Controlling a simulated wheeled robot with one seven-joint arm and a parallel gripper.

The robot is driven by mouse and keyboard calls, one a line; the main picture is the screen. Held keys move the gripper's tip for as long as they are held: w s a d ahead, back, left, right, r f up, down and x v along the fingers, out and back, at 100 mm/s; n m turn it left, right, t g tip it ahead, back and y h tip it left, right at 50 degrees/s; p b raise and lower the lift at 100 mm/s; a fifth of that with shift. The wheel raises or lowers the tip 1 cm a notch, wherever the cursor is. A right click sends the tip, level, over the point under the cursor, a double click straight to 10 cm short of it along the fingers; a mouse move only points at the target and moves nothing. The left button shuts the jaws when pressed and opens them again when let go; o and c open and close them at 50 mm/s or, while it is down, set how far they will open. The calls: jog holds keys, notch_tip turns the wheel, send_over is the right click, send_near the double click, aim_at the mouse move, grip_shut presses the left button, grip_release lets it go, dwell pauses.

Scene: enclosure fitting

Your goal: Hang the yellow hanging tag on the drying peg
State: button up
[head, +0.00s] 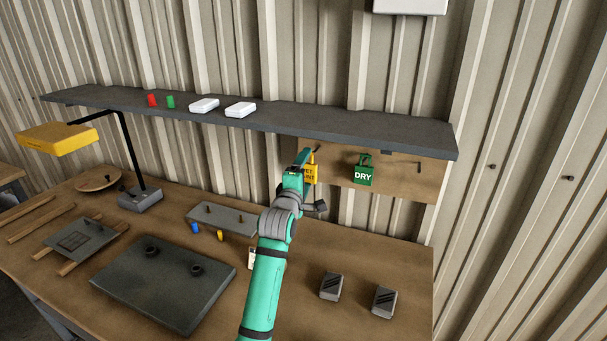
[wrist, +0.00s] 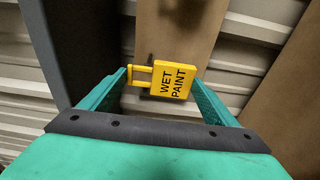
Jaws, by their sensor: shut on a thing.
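The yellow hanging tag (head: 312,174), printed "WET PAINT", is in front of the wooden peg board (head: 425,187) under the shelf. In the wrist view the tag (wrist: 174,80) lies between the two fingers of my gripper (wrist: 160,85), its loop pointing left. My gripper (head: 301,172) is shut on it. A dark peg (head: 317,150) shows just above the tag in the head view; I cannot tell whether the loop is around it. A green "DRY" tag (head: 363,174) hangs to the right. A bare peg (head: 407,165) sticks out farther right.
The grey shelf (head: 330,128) overhangs the board and carries two white boxes and red and green pieces. Below, the workbench (head: 290,315) holds a lamp (head: 140,198), a dark plate (head: 160,290) and two small dark blocks (head: 331,287). Bench space right of my arm is partly clear.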

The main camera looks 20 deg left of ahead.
jog(key=w+f, duration=0.1)
jog(key=w, duration=0.6)
jog(key=shift+w+d+f, duration=0.15)
jog(key=shift+w, duration=0.2)
dwell(0.6)
dwell(0.4)
jog(key=o, duration=1)
jog(key=shift+f, duration=0.15)
